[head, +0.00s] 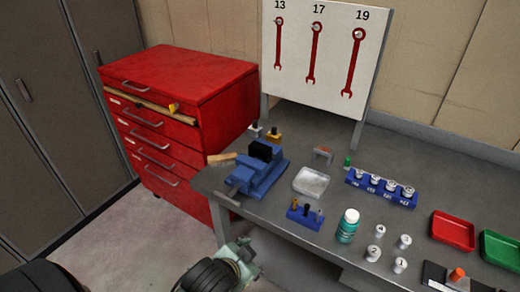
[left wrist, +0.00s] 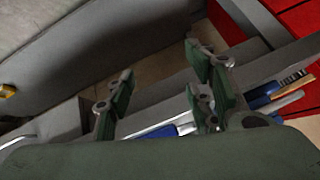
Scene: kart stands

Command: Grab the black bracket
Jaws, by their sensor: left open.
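A black piece (head: 261,150), which looks like the black bracket, sits at the jaws of the blue vise (head: 262,176) at the left end of the grey workbench. Its exact shape is too small to tell. My left gripper (head: 254,259) is low in front of the bench in the head view, apart from the vise and below it in the picture. In the left wrist view its green fingers (left wrist: 160,76) are spread apart, with nothing seen held between them. I cannot make out the black piece in that view. My right gripper is not in view.
A red drawer cabinet (head: 182,83) stands left of the bench. A wooden-handled tool (head: 222,157) juts from the bench's left corner. A clear tray (head: 311,182), blue bit holder (head: 304,213) and teal bottle (head: 348,226) stand right of the vise. Blue-handled items (left wrist: 262,95) show behind my fingers.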

